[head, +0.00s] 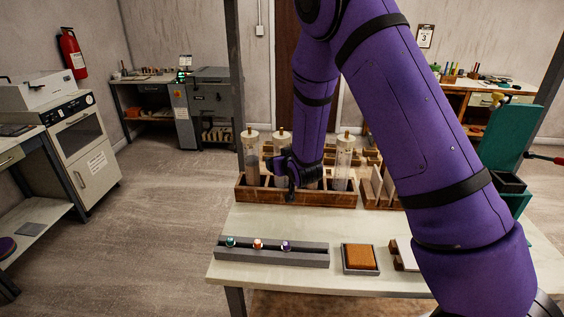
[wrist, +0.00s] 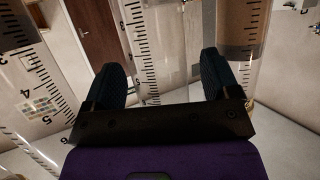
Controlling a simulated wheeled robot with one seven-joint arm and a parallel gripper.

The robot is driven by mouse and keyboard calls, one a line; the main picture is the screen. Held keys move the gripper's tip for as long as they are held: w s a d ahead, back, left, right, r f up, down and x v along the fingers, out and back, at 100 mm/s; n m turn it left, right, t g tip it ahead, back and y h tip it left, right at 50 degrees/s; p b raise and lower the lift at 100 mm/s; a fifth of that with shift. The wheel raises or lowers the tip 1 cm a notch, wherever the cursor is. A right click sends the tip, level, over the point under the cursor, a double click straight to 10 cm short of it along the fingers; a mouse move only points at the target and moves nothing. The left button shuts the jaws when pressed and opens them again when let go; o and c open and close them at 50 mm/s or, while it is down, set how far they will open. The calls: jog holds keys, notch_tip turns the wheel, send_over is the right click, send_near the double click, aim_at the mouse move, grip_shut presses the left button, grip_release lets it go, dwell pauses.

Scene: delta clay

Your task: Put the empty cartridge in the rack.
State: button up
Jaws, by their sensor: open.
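Several clear cartridges with pale caps stand upright in a wooden rack (head: 300,197) on the table. The left cartridge (head: 253,160) and right cartridge (head: 344,160) look partly filled with greyish material. My gripper (head: 284,165) is at the rack's middle and hides much of the cartridge behind it. In the wrist view its two dark fingers (wrist: 163,70) are apart. A clear graduated cartridge (wrist: 145,45) shows between them, with no filling visible. I cannot tell whether the fingers touch it. A cartridge with brown filling (wrist: 246,25) is to the right. Which one is empty is uncertain in the head view.
A grey strip with coloured knobs (head: 272,252) and a tray with an orange-brown pad (head: 360,258) lie at the table's front. A wooden slotted holder (head: 380,190) stands right of the rack. The table between (head: 290,222) is clear.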

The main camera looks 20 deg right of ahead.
jog(key=shift+s, duration=0.1)
jog(key=v, duration=1)
jog(key=shift+s, duration=0.3)
jog(key=shift+r, duration=0.15)
jog(key=s+d+r+g, duration=0.3)
jog(key=s+r, duration=0.7)
jog(key=s+d+r+g, duration=0.2)
jog(key=s+r+g, duration=0.1)
jog(key=s+r, duration=0.7)
jog(key=s+d+r+g+h, duration=0.1)
jog(key=s+r+g, duration=0.1)
jog(key=s, duration=1)
jog(key=shift+s+r+m, duration=0.3)
jog(key=shift+r+m, duration=0.1)
jog(key=shift+r, duration=0.1)
jog(key=shift+d, duration=0.1)
